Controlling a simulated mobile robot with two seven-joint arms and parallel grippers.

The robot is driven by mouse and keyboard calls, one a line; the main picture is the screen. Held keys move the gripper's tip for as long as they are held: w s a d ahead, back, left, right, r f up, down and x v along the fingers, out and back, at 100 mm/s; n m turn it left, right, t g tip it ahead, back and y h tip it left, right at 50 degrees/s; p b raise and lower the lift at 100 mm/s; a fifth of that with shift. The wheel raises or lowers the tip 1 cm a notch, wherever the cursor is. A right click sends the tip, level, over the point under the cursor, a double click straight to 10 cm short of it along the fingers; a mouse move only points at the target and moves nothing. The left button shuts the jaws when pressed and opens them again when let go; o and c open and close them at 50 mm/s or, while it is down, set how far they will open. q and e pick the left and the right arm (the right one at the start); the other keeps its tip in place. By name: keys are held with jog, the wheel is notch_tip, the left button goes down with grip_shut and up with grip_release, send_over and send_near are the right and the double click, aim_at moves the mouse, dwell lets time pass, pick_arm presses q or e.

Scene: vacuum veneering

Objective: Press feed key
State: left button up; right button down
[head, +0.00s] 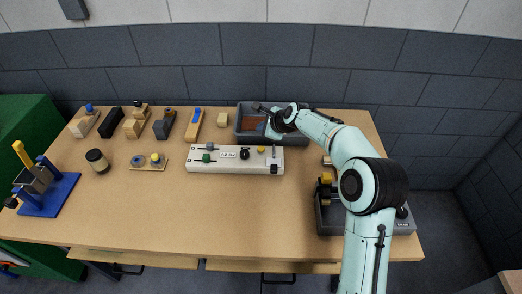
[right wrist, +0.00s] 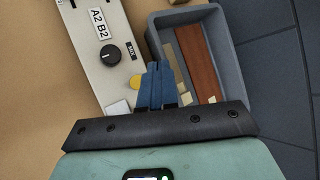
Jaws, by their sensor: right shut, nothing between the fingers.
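A white control panel (head: 222,165) lies on the table, marked "A2 B2", with a black knob (head: 244,153), a green-topped control (head: 206,157) and a yellow round button (head: 261,150). No key with a readable "feed" mark shows. My right gripper (head: 272,132) is shut and empty, at the panel's back right by the grey bin. In the right wrist view its blue fingers (right wrist: 157,70) lie together between panel and bin. They partly hide the yellow button (right wrist: 135,82) beside them; contact cannot be told. The knob (right wrist: 110,55) is clear of them. My left gripper is out of view.
The grey bin (right wrist: 228,55) behind the panel holds reddish-brown and pale strips. Several blocks and tools line the table's back left. A dark jar (head: 97,161) and a blue-based stand (head: 50,196) are at left. The front middle of the table (head: 200,220) is free.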

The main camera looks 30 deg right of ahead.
jog(key=b, duration=0.3)
send_over(263, 150)
notch_tip(263, 150, down, 5)
jog(key=shift+f, duration=0.2)
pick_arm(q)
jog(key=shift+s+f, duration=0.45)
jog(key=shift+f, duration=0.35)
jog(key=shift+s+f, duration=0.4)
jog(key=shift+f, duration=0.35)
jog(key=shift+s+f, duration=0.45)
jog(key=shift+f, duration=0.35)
pick_arm(e)
jog(key=shift+w+f, duration=0.15)
jog(key=shift+f, duration=0.5)
pick_arm(q)
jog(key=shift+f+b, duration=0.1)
jog(key=shift+b, duration=0.2)
pick_arm(e)
jog(key=shift+f, duration=0.4)
